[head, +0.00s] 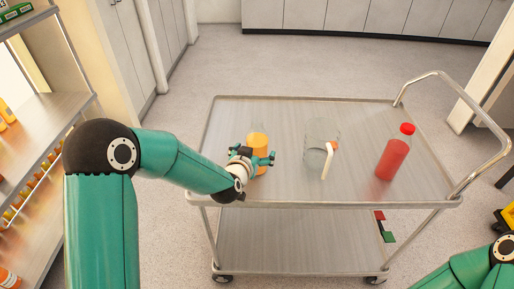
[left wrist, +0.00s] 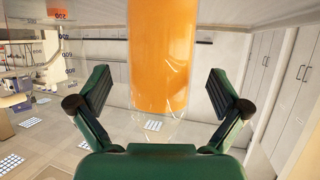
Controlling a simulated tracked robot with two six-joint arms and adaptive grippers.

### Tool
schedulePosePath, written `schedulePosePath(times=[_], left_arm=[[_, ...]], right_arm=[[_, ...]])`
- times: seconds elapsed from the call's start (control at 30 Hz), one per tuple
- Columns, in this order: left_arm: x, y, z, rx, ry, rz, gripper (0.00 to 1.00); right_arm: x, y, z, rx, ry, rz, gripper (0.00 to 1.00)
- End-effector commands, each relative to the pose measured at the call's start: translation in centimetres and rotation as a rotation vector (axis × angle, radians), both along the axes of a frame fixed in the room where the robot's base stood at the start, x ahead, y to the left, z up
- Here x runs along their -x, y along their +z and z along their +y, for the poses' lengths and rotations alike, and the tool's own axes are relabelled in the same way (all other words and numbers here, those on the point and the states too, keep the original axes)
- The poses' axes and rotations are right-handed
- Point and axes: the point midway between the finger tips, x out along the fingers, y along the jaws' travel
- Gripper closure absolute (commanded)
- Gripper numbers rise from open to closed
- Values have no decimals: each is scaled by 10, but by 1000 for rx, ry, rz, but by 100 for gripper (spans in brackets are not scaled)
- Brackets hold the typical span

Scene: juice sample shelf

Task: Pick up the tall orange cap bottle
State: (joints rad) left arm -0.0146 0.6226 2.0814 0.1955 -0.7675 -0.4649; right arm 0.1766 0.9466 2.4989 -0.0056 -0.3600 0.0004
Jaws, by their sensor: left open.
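A bottle of orange liquid (head: 258,141) stands on the left part of the metal cart. My left gripper (head: 252,156) is at the bottle's near side and partly covers it. In the left wrist view, which looks upside down, the orange bottle (left wrist: 160,60) fills the middle, with a clear section beyond the liquid. The open fingers of my left gripper (left wrist: 160,82) are on either side of it, with gaps showing on both sides. The bottle's cap is not discernible. My right arm enters at the lower right of the head view, but its gripper is out of view.
A clear graduated jug (head: 319,137) with a white handle stands right of the orange bottle. A red bottle (head: 392,157) with a red cap stands farther right. The cart (head: 290,188) has a raised rim and a right-hand rail. A stocked shelf (head: 62,118) is at left.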

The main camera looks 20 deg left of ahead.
Motion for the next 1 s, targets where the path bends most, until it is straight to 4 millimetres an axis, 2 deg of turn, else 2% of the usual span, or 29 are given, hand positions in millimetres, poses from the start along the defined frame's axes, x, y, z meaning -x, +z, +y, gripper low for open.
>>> schedulePosePath(times=[0.1, 0.2, 0.43, 0.47, 0.9, 1.0], left_arm=[[-16, -5, 0, 0, 0, 1, 0], [-22, -9, 0, 0, 0, 0, 0], [-24, -10, 0, 0, -1, 0, 0], [-24, -10, 0, 0, -1, 0, 3], [-24, -9, 0, 0, -1, 0, 77], [-24, -7, 0, -1, 0, -6, 91]], right_arm=[[0, 7, 0, 0, 0, 0, 0], [0, 8, 0, 0, 0, 0, 0], [0, 7, 0, 0, 0, 0, 0], [0, 7, 0, 0, 0, 0, 0], [0, 7, 0, 0, 0, 0, 0], [0, 7, 0, 0, 0, 0, 0]])
